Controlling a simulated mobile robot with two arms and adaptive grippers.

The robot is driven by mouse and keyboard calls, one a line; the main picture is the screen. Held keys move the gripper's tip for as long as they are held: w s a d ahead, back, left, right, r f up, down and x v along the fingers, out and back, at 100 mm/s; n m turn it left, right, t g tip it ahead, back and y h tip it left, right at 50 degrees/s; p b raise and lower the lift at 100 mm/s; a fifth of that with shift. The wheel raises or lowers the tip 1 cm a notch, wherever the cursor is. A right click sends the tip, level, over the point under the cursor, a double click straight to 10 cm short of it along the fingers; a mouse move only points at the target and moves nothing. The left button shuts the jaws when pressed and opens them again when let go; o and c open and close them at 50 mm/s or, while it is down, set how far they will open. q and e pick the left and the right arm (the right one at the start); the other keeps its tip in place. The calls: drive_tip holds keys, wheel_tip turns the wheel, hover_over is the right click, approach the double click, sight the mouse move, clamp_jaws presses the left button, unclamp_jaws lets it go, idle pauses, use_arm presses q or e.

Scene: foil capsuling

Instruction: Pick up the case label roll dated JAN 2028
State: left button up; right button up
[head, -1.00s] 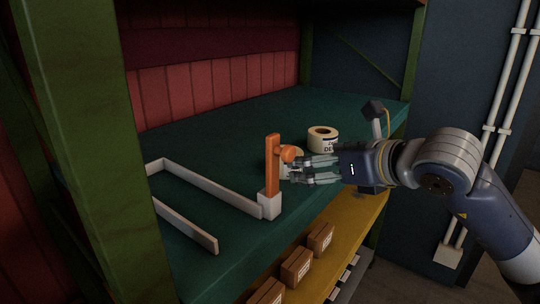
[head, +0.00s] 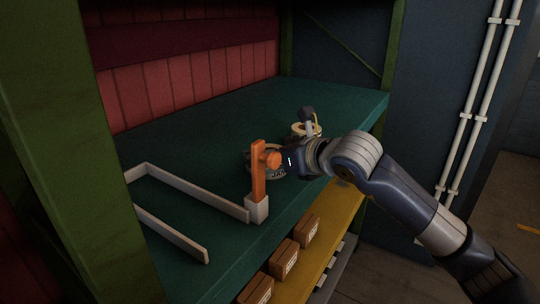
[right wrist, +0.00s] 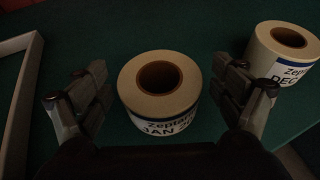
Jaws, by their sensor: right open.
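The JAN label roll (right wrist: 160,112) stands upright in the middle of the right wrist view, a cream ring with a brown core and a blue band. Its side reads "JAN 20", with the last digits unclear. My right gripper (right wrist: 161,76) is open, with one finger on each side of this roll and visible gaps between. In the head view the JAN roll (head: 279,176) is mostly hidden behind the orange post and my gripper (head: 268,158). A second roll, marked DEC (right wrist: 288,50), stands to the right, outside the fingers. My left gripper is not in view.
A pale low rail (head: 195,190) lies to the left on the green shelf (head: 200,140). Brown boxes (head: 284,257) sit on the yellow shelf below.

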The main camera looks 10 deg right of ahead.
drive_tip(key=shift+w+a+f, duration=0.25)
drive_tip(key=shift+w, duration=0.2)
drive_tip(key=shift+s, duration=0.1)
drive_tip(key=c, duration=1.3)
drive_tip(key=shift+o, duration=0.2)
drive_tip(key=shift+r, duration=0.15)
